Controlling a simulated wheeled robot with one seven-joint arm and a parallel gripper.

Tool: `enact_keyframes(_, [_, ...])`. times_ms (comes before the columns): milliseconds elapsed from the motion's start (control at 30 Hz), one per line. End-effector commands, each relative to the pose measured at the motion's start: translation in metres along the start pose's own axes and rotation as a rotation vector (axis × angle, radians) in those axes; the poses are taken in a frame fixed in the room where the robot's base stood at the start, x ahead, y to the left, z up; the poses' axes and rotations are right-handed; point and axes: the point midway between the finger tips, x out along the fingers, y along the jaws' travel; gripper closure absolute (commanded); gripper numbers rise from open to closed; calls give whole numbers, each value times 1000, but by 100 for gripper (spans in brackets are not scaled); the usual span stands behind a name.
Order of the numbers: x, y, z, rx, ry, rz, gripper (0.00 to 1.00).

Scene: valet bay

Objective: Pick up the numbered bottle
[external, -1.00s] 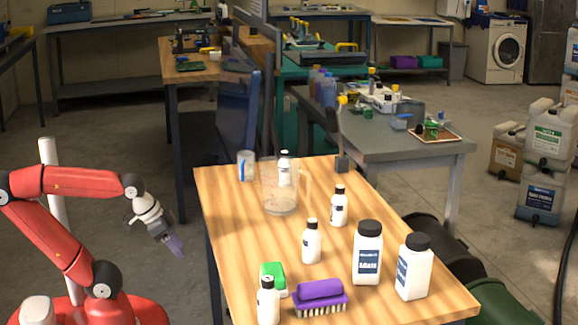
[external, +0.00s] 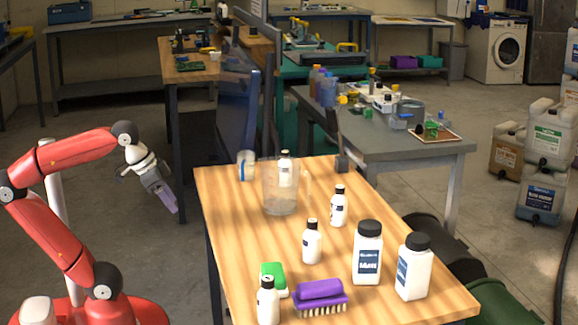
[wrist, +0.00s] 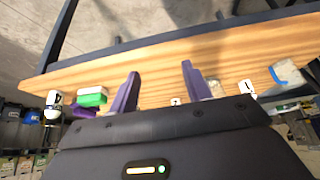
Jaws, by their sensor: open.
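Several small white bottles with black caps stand on the wooden table (external: 232,215) in the external view: one at the front left (external: 268,305), one in the middle (external: 312,244), one farther back (external: 338,208), and one partly hidden by the clear pitcher (external: 285,172). In the wrist view a white bottle at left (wrist: 52,100) and one at right (wrist: 247,90) show dark marks like digits, too small to read surely. My gripper (external: 168,198) is left of the table, apart from every bottle. Its purple fingers are spread and empty in the wrist view (wrist: 160,85).
Two larger white bottles (external: 367,262) (external: 414,270) stand at the table's right. A purple brush (external: 320,292) and a green sponge (external: 273,276) lie near the front. The table's left strip is clear.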

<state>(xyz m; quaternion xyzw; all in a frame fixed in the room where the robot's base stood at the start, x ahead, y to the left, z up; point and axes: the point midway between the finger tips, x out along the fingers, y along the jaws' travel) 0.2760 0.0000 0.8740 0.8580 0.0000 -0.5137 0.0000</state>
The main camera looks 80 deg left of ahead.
Motion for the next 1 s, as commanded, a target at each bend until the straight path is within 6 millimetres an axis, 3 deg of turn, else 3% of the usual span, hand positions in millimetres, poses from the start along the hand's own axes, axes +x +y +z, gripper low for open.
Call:
enact_keyframes(100, [-26, 0, -15, 0, 4, 0, 52])
enact_keyframes(367, [17, -56, -74, 271, 129, -38, 52])
enact_keyframes(567, [59, -113, -126, 562, 221, -162, 52])
enact_keyframes(800, [125, -206, -196, 1182, 221, -541, 52])
enact_keyframes(1000, [147, -261, -242, 1807, 9, -964, 52])
